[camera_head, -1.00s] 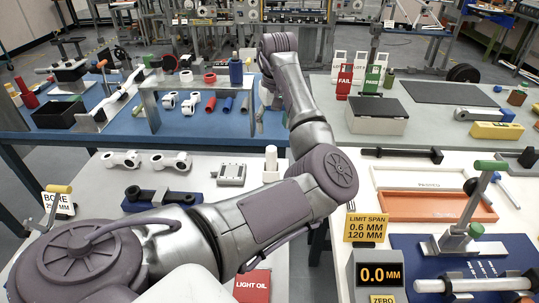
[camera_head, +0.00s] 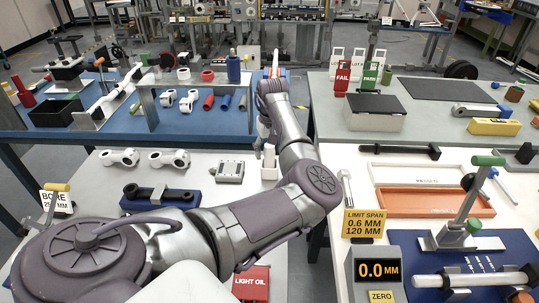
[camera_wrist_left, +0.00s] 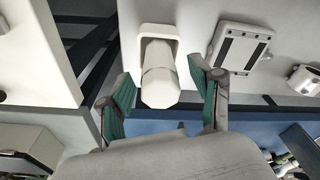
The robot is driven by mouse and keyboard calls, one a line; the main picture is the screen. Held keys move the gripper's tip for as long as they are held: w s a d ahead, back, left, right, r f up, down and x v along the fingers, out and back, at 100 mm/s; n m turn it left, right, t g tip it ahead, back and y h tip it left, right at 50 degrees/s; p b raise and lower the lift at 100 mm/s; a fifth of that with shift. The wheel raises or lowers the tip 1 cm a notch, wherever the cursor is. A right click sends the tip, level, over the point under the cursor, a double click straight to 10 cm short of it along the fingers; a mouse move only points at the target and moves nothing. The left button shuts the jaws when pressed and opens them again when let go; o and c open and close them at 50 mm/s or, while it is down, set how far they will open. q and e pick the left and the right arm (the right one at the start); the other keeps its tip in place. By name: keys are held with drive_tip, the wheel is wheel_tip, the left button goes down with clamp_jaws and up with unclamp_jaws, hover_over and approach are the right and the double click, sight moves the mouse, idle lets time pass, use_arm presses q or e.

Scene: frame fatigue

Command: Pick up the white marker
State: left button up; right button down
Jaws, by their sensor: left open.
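A white upright cylinder, which looks like the white marker (camera_head: 269,156), stands in a small white holder (camera_head: 269,173) near the back edge of the white table. The left wrist view shows the marker (camera_wrist_left: 160,82) close up, with the holder's rim (camera_wrist_left: 159,31) around its far end. My left gripper (camera_wrist_left: 162,97) is open, with one green-padded finger on each side of the marker and gaps between. In the head view, my left gripper (camera_head: 264,138) is small and partly hidden by my arm, just behind the marker. My right gripper is not in view.
A grey block with dark strips (camera_head: 230,171) stands left of the holder. White link parts (camera_head: 120,157) and a blue fixture (camera_head: 163,197) lie farther left. A blue table (camera_head: 60,143) lies behind. A wrench (camera_head: 346,188) lies on the right-hand table across a gap.

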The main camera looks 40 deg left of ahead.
use_arm(q)
wheel_tip(320, 180, down, 2)
drive_tip(key=shift+w+a+f, duration=0.1)
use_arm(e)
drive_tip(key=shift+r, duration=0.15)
use_arm(q)
drive_tip(key=c, duration=1.2)
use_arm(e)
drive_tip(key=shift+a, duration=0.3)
